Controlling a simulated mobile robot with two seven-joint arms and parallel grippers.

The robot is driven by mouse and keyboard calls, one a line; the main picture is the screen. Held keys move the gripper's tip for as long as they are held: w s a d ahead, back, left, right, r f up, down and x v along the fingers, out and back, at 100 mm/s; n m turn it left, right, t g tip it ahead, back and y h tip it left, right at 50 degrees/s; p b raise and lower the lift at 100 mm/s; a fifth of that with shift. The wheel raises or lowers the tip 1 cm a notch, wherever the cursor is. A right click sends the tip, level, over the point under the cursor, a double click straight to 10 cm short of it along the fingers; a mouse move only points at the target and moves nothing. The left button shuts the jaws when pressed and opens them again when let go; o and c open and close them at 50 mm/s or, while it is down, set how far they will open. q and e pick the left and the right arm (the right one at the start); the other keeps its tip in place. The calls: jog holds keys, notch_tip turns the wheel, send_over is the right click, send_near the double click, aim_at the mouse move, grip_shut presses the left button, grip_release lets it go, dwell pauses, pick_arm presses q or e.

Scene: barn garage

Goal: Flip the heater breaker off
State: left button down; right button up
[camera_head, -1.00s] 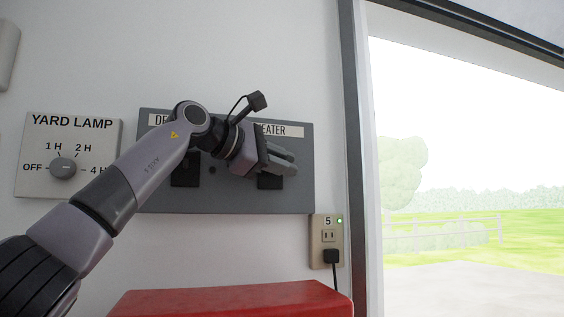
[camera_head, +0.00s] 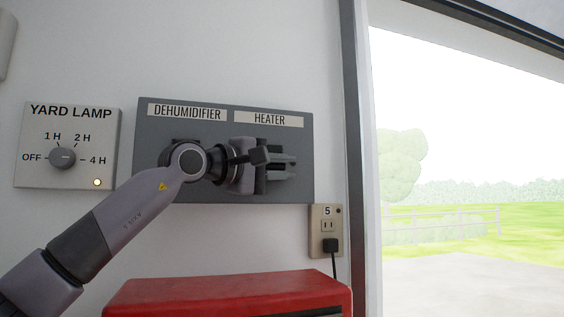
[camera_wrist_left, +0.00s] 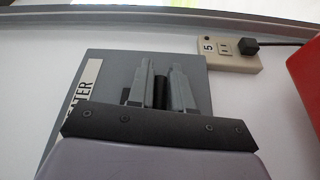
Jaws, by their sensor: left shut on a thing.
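The grey breaker panel (camera_head: 222,138) is on the white wall, with a DEHUMIDIFIER label (camera_head: 187,112) on the left and a HEATER label (camera_head: 269,119) on the right. My left gripper (camera_head: 288,167) is below the HEATER label. In the left wrist view its fingers (camera_wrist_left: 162,80) are shut on the black heater breaker lever (camera_wrist_left: 160,92), one finger on each side. The gripper hides most of this lever in the head view. My left arm covers most of the dehumidifier breaker. My right gripper is not in view.
A YARD LAMP dial plate (camera_head: 42,172) with a lit amber light is at left. Outlet 5 (camera_head: 321,222), its small light dark, holds a black plug (camera_head: 331,246). A red box-like top (camera_head: 165,295) stands below. A bright opening is at right.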

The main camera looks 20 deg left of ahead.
pick_arm(q)
jog(key=shift+f+m, duration=0.15)
jog(key=shift+m, duration=0.35)
jog(key=shift+t, duration=0.3)
jog(key=c, duration=1.1)
grip_release()
jog(key=shift+a, duration=0.15)
